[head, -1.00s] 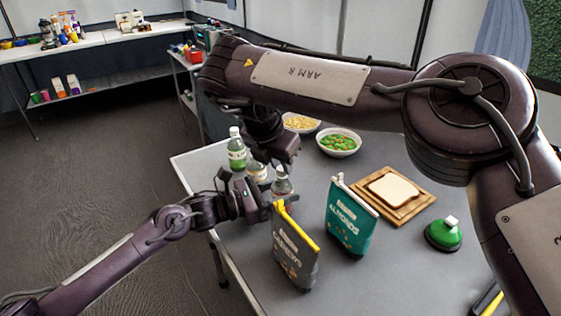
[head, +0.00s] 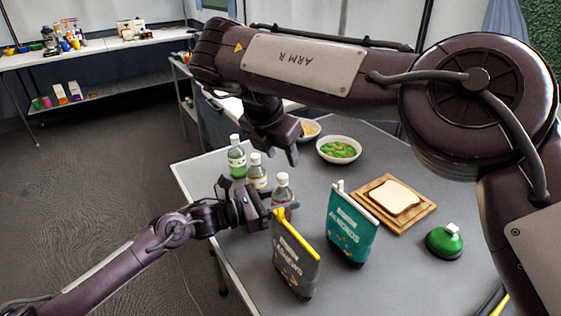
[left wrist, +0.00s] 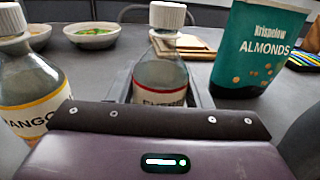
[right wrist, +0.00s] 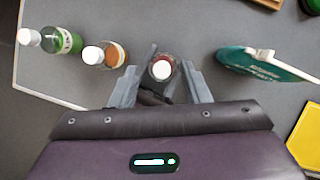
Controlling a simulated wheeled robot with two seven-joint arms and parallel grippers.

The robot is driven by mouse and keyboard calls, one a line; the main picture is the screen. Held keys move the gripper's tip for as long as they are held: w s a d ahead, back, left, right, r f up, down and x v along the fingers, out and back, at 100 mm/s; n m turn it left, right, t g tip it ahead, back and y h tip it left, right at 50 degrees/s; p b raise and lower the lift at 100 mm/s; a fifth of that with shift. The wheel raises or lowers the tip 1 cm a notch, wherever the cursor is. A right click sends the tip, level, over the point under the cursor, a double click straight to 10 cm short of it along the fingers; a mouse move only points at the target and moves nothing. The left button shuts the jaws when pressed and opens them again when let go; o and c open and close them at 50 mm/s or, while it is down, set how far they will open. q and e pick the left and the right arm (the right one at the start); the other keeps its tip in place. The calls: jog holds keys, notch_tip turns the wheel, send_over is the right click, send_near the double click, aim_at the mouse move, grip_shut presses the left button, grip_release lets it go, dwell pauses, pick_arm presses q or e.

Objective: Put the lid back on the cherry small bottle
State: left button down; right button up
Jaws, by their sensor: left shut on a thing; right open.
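The cherry bottle (head: 283,190) is small and clear with a red-edged label, and stands upright near the table's left part. Its white lid (left wrist: 167,15) sits on top of the neck; I cannot tell how tightly it fits. My left gripper (head: 266,210) is shut around the bottle's lower body, which also shows between its fingers in the left wrist view (left wrist: 160,76). My right gripper (head: 291,152) is open and empty above the bottle. In the right wrist view the lid (right wrist: 162,69) lies between its fingers as seen from above, apart from them.
A mango bottle (head: 257,172) and a green bottle (head: 236,158) stand close to the left. A cashews bag (head: 295,262) and almonds bag (head: 349,226) stand to the right.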

jog(key=shift+o, duration=0.5)
jog(key=o, duration=0.5)
jog(key=shift+c, duration=0.2)
